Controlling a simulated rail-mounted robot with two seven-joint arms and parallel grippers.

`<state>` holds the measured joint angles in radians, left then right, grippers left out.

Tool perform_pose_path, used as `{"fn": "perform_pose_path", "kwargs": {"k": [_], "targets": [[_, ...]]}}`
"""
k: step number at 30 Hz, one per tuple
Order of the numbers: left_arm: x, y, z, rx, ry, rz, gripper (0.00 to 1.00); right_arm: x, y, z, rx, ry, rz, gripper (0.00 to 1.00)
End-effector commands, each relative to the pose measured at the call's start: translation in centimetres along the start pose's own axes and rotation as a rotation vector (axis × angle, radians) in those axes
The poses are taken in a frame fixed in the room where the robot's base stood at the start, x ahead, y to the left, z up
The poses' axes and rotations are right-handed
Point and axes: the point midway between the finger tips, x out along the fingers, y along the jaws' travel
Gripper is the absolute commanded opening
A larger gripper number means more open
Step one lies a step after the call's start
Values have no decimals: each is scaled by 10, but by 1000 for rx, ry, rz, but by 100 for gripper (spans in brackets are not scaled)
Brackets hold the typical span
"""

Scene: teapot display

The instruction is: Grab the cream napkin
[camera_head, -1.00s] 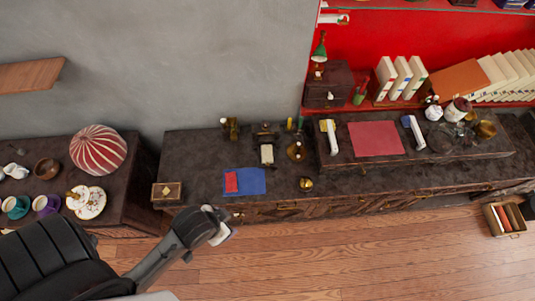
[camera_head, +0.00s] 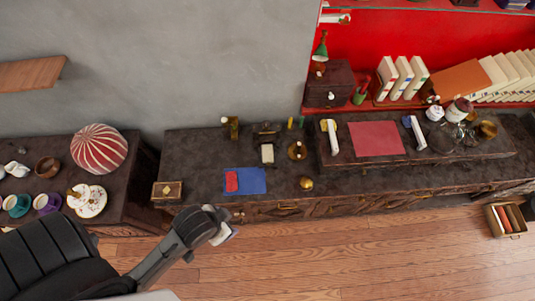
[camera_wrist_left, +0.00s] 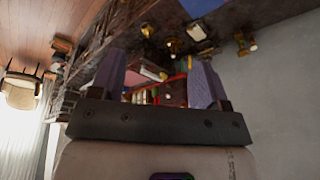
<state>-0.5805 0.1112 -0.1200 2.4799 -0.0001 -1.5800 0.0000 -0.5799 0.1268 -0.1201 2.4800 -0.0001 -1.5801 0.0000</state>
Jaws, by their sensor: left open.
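I cannot single out a cream napkin with certainty. A small cream, flat-looking piece (camera_head: 267,153) lies on the middle of the dark cabinet top, and a pale block that may be the same thing shows in the left wrist view (camera_wrist_left: 195,32). My left gripper (camera_head: 226,234) is in front of the cabinet's front edge, over the wood floor, apart from that piece. In the left wrist view the left gripper's two fingers (camera_wrist_left: 158,78) stand apart, with only distant, blurred things seen between them. My right gripper is not in view.
The dark cabinet top (camera_head: 200,155) holds a blue cloth (camera_head: 252,181) with a red item (camera_head: 232,181) on it, a small box (camera_head: 167,191), and brass pieces. A raised section carries a red mat (camera_head: 376,138). A side table holds cups and a striped ball (camera_head: 98,148).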

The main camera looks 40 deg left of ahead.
Motion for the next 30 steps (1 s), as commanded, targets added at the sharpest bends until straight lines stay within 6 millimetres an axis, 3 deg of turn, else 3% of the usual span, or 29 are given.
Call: {"fn": "perform_pose_path", "kwargs": {"k": [6, 9, 17, 23, 30], "targets": [[0, -1, 0, 3, -1, -3, 69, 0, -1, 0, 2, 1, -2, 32], [0, -2, 0, 7, -1, -5, 77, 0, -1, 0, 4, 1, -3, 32], [6, -4, -3, 10, 11, -9, 77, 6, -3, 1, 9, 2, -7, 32], [42, -13, -39, 21, 125, -37, 77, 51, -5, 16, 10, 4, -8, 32], [82, -39, -110, 113, 346, -133, 77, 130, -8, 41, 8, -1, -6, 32]]}}
